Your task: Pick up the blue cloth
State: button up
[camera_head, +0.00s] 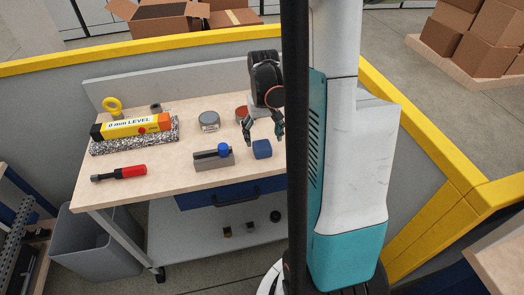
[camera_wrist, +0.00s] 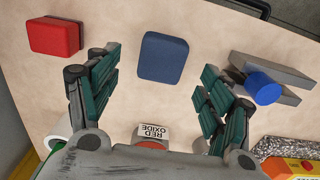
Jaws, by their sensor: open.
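The blue cloth (camera_head: 262,149) is a small, rounded, folded-looking square on the light wooden worktop (camera_head: 200,180), near its front edge. It also shows in the wrist view (camera_wrist: 163,57), flat and clear at the top middle. My gripper (camera_head: 263,132) is open above the worktop, its fingers pointing down near the cloth. In the wrist view, the two green-padded fingers (camera_wrist: 160,80) stand wide apart on either side of the cloth's line, with nothing between them. I cannot tell the exact height of the fingertips over the cloth.
A grey block with a blue knob (camera_head: 223,150) stands left of the cloth. A red block (camera_wrist: 55,37) lies on its other side. A can labelled red oxide (camera_wrist: 153,133) is behind.

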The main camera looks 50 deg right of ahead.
aim_at(262, 145)
notch_tip(262, 145, down, 5)
jog(key=b, duration=0.2)
jog(key=shift+w+a+f+b, duration=0.1)
jog(key=shift+b, duration=0.25)
jog(key=shift+c, duration=0.3)
jog(key=c, duration=1.2)
jog(key=shift+r, duration=0.2)
notch_tip(262, 145, up, 20)
jog(key=p, duration=0.7)
jog(key=shift+f, duration=0.1)
